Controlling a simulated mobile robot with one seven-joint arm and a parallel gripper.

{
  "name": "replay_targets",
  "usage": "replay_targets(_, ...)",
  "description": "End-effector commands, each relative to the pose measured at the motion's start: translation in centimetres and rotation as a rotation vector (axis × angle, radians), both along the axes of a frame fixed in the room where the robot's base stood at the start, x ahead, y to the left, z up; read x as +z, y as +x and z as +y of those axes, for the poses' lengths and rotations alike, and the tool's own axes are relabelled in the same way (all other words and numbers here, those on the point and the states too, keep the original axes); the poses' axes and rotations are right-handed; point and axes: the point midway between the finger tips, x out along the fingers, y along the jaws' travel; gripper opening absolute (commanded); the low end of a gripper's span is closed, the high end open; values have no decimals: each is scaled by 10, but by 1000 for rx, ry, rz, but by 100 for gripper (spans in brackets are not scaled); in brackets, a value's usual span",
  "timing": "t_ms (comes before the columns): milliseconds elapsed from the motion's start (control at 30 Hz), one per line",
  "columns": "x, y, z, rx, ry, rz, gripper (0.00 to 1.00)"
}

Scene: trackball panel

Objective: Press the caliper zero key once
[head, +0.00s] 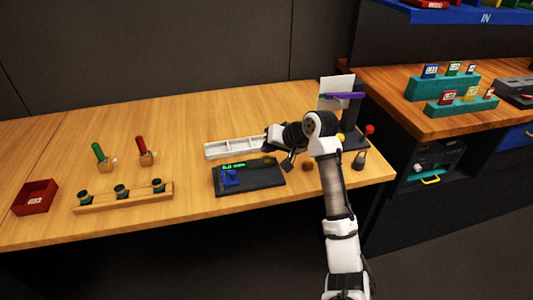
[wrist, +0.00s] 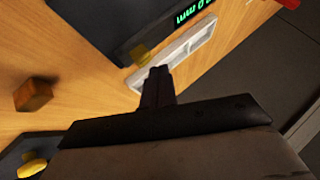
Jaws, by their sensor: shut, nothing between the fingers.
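The caliper unit is a dark flat panel (head: 255,182) with a green lit readout (head: 234,166) and a blue part (head: 230,180) on it. In the wrist view its readout (wrist: 195,10) ends in "mm". A small yellow key (wrist: 140,53) sits at the panel's edge in the wrist view; it shows as a yellowish spot in the head view (head: 267,160). In the wrist view my gripper's closed fingertips (wrist: 159,72) are close beside the yellow key; I cannot tell the height gap.
A white divided tray (head: 222,150) lies behind the panel. A brown block (wrist: 33,95) sits right of the panel in the head view (head: 308,166). A dark stand with a purple bar (head: 345,95) rises behind my arm. The table's left middle holds a wooden rack (head: 140,197).

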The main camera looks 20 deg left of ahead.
Motion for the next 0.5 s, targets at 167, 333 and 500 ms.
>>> replay_targets(167, 0, 0, 0, 0, 0, 0, 0)
replay_targets(333, 2, 0, 0, 0, 0, 0, 0)
replay_targets(500, 15, 0, 0, 0, 0, 0, 0)
